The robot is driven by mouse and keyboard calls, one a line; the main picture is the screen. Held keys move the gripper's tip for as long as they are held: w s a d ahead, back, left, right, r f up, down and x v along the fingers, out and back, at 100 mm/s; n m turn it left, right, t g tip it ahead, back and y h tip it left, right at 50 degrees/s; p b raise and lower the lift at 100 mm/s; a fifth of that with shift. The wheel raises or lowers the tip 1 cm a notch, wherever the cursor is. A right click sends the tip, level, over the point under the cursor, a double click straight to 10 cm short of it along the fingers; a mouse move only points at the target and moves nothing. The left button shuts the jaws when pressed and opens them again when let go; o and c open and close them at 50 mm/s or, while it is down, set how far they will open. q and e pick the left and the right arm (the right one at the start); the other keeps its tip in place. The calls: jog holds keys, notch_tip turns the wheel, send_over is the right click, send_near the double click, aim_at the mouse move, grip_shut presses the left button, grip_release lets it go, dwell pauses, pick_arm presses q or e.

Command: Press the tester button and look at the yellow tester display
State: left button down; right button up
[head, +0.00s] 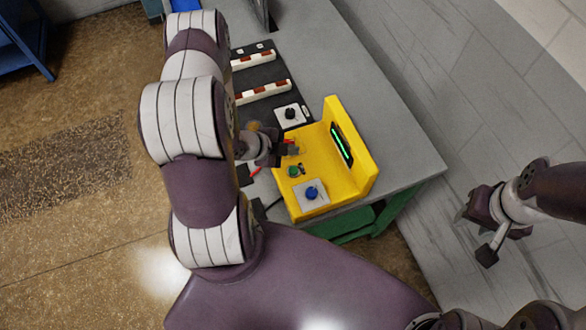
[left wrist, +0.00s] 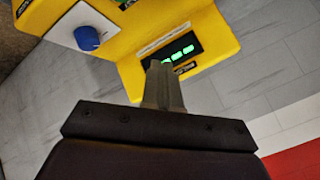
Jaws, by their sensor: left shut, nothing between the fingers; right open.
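The yellow tester (head: 335,185) stands on the near end of the grey table. Its upright panel carries a dark display (head: 341,145) with a lit green bar. In the left wrist view the display (left wrist: 183,50) shows green glowing segments, partly hidden by my fingers; I cannot read them. A small green button (head: 293,171) and a blue knob (head: 312,192) sit on the tester's base. My left gripper (head: 290,149) is shut and empty, over the tester's base beside the green button; contact cannot be told. My right gripper (head: 474,234) is open and empty, right of the table.
The blue knob on its white plate (left wrist: 66,31) also shows in the left wrist view. A black knob on a white plate (head: 291,115) and strips with red-brown blocks (head: 262,91) lie farther back on the table (head: 330,65). The table's right part is clear.

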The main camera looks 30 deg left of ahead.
aim_at(291, 172)
pick_arm(q)
notch_tip(291, 172, down, 9)
jog(key=b, duration=0.7)
jog(key=shift+w+d+r, duration=0.1)
jog(key=shift+r, duration=0.1)
jog(key=shift+f, duration=0.1)
dwell(1.3)
jog(key=shift+f+b, duration=0.3)
jog(key=shift+b, duration=0.1)
jog(key=shift+f+b, duration=0.35)
dwell(0.5)
jog(key=shift+r+p, duration=0.75)
jog(key=shift+r, duration=0.05)
notch_tip(291, 172, up, 5)
jog(key=p, duration=0.4)
jog(key=shift+r, duration=0.1)
